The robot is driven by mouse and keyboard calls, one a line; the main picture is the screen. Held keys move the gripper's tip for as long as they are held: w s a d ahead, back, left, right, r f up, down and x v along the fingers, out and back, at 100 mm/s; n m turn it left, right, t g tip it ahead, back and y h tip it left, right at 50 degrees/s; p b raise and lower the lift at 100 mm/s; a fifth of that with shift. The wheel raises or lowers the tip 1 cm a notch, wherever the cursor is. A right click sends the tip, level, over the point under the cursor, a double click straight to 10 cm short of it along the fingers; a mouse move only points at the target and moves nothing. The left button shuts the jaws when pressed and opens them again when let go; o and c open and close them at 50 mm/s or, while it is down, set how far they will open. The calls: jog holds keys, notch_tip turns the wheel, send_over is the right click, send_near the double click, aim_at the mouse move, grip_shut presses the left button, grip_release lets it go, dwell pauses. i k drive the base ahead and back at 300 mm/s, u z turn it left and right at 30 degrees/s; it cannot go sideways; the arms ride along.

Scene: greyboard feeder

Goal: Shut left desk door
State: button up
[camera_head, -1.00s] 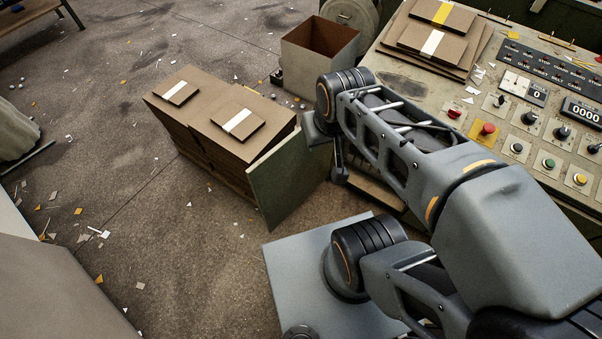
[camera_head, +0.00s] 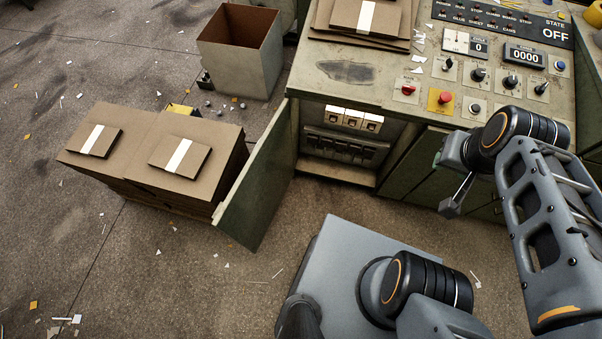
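The left desk door (camera_head: 258,185) is a dark green panel that stands wide open. It is hinged at the left front edge of the desk (camera_head: 345,75) and juts out toward me. The compartment behind it is uncovered, showing white switches (camera_head: 352,119) and a dark row of parts below them. My gripper (camera_head: 453,197) is to the right of the compartment, in front of the desk's closed doors and well apart from the open door. It is small and partly hidden by the wrist, so whether it is open does not show.
Stacks of brown board (camera_head: 150,160) stand just left of the open door. An open grey bin (camera_head: 240,50) is behind them. Red and other knobs, including a red button (camera_head: 444,98), line the desk top. Floor in front of the compartment is clear.

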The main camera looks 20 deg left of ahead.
aim_at(246, 213)
jog(key=z, duration=1.8)
jog(key=k, duration=2.25)
jog(key=u, duration=1.7)
jog(key=i, duration=0.5)
jog(key=z, duration=0.75)
jog(key=k, duration=0.55)
jog(key=u, duration=2.35)
